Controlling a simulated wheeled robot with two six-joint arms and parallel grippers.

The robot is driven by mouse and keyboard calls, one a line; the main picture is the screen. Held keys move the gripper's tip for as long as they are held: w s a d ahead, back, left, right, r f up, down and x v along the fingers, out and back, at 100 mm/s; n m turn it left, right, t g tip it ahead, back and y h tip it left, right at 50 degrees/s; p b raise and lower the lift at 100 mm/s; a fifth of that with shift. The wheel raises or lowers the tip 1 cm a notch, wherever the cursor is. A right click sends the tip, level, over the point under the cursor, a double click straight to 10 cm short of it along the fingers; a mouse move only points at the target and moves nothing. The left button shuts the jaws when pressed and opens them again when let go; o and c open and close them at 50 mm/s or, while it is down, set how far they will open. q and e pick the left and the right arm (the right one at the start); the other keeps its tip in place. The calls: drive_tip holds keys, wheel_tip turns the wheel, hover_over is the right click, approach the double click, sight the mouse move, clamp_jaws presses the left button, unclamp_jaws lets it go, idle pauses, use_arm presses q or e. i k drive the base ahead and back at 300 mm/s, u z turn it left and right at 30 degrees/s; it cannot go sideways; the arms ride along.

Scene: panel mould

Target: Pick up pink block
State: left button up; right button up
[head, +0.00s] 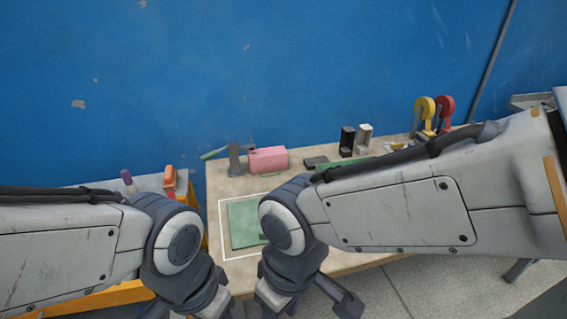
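The pink block (268,160) lies at the back left of the table, a boxy shape with its front face toward me. A dark upright piece (236,160) stands just left of it. My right gripper (318,304) is low at the bottom edge, well in front of the block and apart from it; its fingertips are cut off. My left gripper (228,310) is at the bottom edge too, mostly out of frame. I cannot see what is between the fingers of either gripper.
A green mat (245,222) lies inside a white outline on the table (222,182). Black (347,141) and white (364,138) holders, a dark flat piece (316,162), and yellow (425,108) and red (445,106) tape rolls stand along the back. A yellow cart (120,297) is at left.

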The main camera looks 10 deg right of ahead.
sight(265, 161)
drive_tip(key=z, duration=0.85)
drive_tip(key=k, duration=1.1)
drive_tip(key=z, duration=0.75)
drive_tip(key=i, duration=1.4)
drive_tip(key=u, duration=1.55)
drive_tip(key=i, duration=0.85)
drive_tip(key=u, duration=1)
